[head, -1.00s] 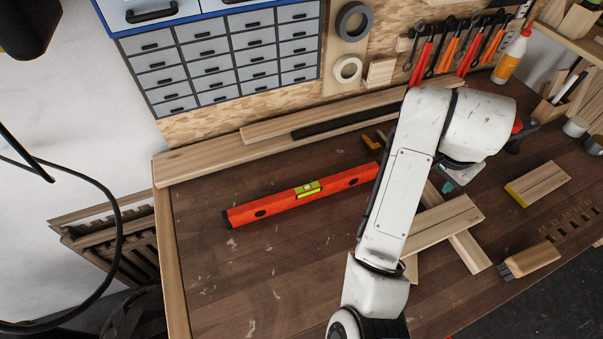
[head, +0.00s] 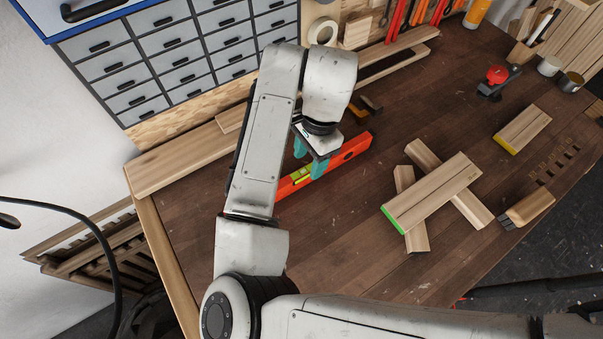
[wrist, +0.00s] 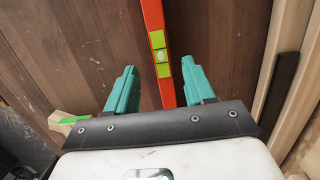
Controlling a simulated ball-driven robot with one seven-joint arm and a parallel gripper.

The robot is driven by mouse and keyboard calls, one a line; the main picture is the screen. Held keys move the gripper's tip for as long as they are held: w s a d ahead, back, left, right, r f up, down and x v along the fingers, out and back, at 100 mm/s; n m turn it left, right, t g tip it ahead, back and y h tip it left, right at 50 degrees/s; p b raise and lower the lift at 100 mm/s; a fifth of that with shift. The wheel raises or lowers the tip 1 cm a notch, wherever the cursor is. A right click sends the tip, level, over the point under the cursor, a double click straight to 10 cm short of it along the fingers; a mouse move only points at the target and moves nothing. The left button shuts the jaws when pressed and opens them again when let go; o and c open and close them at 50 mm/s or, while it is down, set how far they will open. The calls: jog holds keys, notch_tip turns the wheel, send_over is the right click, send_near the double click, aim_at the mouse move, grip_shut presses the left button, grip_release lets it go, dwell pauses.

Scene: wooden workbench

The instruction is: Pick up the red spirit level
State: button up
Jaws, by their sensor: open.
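The red spirit level (head: 345,152) lies on the dark wooden bench, partly hidden in the head view by my arm and gripper. Its yellow-green vial section shows close to my fingers. My gripper (head: 311,171) has teal fingers and is over the level's middle. In the wrist view my gripper (wrist: 158,86) is open, with one finger on each side of the level (wrist: 153,16). The level runs between the fingers, and its vial window (wrist: 160,56) lies between them. The fingers hold nothing. I cannot tell how far above the bench the fingertips are.
Crossed wood pieces (head: 435,195) lie to the right of the level. Long planks (head: 185,158) run along the back below the drawer cabinet (head: 180,45). A brush (head: 528,207) and a short block (head: 522,128) lie further right. The front of the bench is mostly clear.

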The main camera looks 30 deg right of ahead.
aim_at(303, 171)
jog(key=shift+w+a+f+p, duration=0.1)
jog(key=shift+a+f+p, duration=0.15)
jog(key=shift+f, duration=0.65)
jog(key=shift+s+a+f+p, duration=0.1)
jog(key=shift+a+f+p, duration=0.1)
jog(key=shift+f, duration=0.65)
jog(key=shift+w+a+f+p, duration=0.15)
jog(key=shift+a+f, duration=0.1)
jog(key=shift+f, duration=0.65)
grip_shut()
